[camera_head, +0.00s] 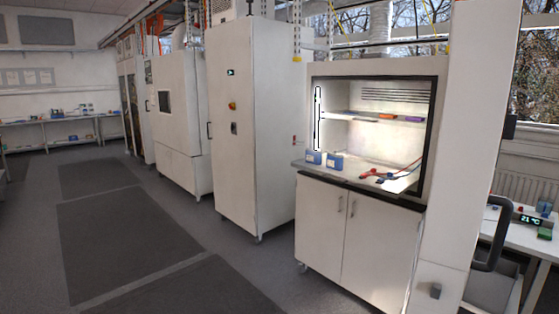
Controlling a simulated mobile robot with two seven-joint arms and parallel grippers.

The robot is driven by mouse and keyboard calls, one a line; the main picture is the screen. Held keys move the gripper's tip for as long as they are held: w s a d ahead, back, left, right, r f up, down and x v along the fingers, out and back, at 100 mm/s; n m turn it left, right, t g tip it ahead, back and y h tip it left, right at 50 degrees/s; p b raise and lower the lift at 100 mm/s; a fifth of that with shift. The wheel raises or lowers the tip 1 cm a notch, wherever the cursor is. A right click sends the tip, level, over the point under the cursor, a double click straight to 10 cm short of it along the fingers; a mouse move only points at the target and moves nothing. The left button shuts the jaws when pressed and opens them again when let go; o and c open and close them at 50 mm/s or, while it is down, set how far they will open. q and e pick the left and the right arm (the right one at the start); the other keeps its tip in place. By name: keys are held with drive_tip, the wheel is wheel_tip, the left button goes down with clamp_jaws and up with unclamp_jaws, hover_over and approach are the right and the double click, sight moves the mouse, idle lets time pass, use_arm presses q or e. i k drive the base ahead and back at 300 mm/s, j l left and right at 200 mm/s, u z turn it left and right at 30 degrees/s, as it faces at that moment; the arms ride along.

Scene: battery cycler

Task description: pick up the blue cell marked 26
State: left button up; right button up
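Two blue cells stand upright side by side at the left front of the lit cabinet's worktop: a left one (314,157) and a right one (335,161). Their markings are too small to read, so I cannot tell which, if either, is marked 26. Neither of my grippers shows in the head view. The cabinet is some way off to the right of the middle of the view.
The open-fronted cabinet (369,231) has a shelf (350,118) with orange and purple items, and red and blue leads (385,172) on its worktop. Tall white cabinets (247,130) stand left of it. Grey floor (160,262) in front is clear. A desk (525,225) stands right.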

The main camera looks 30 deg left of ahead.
sight(334, 163)
drive_tip(key=i+j+u, duration=0.2)
drive_tip(key=u, duration=0.3)
drive_tip(key=i+j+u, duration=0.2)
drive_tip(key=u, duration=0.25)
drive_tip(key=i+u, duration=0.35)
drive_tip(key=u, duration=0.15)
drive_tip(key=i+j+z, duration=0.2)
drive_tip(key=i+z, duration=0.25)
drive_tip(key=i+j+z, duration=0.45)
drive_tip(key=i+j, duration=0.15)
drive_tip(key=i, duration=0.25)
drive_tip(key=i+j, duration=0.2)
drive_tip(key=i, duration=0.15)
